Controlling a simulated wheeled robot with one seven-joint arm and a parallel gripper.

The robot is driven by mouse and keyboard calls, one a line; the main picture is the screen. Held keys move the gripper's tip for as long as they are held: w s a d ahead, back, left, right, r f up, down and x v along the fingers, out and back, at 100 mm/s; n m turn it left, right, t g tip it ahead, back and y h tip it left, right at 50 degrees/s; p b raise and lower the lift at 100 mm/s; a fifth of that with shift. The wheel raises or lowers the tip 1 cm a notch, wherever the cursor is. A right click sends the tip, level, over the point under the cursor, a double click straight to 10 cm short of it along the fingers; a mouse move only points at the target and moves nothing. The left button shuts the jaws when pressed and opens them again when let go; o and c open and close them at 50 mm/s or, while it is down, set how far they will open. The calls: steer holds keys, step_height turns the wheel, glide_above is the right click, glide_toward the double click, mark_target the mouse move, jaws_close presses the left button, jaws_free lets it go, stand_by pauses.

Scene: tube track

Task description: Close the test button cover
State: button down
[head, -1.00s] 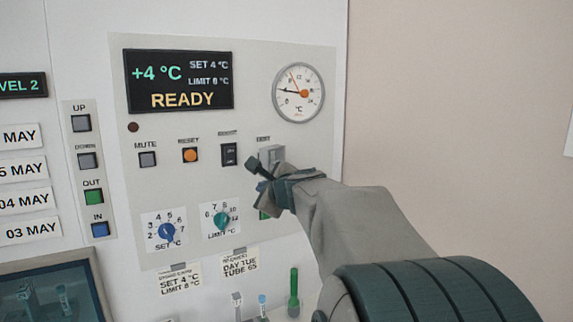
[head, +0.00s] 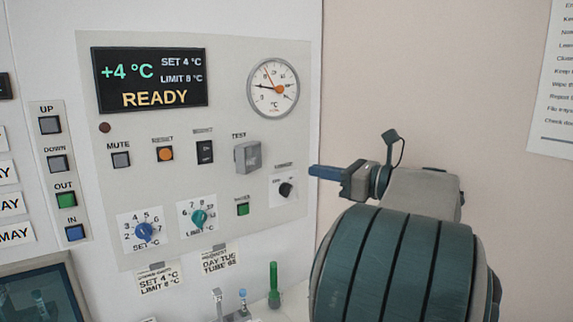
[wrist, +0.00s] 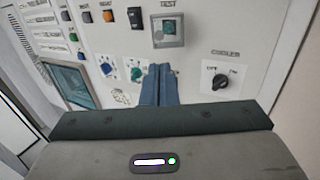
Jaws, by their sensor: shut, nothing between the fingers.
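The test button cover (head: 247,156) is a small grey box under the TEST label on the white panel. It appears down over the button, with faint markings on its front. It also shows in the wrist view (wrist: 168,30) as a grey frame around a darker square; the button itself cannot be made out clearly. My gripper (head: 318,171) is right of the cover, apart from it, its blue fingers pointing left toward the panel. In the wrist view the fingers (wrist: 158,85) are together and empty, below the cover in the picture.
A black cooler knob (head: 286,189) is close to the fingertips. A green button (head: 243,209), blue dial (head: 145,232) and teal dial (head: 199,218) lie lower on the panel. The gauge (head: 273,87) is above. A green tube (head: 273,285) stands below.

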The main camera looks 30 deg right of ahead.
mark_target(257, 161)
steer(key=p+x, duration=0.3)
steer(key=x, duration=1)
steer(key=shift+w+a+p, duration=0.2)
steer(key=shift+w+p, duration=0.1)
steer(key=shift+p, duration=0.05)
steer(key=shift+f, duration=0.1)
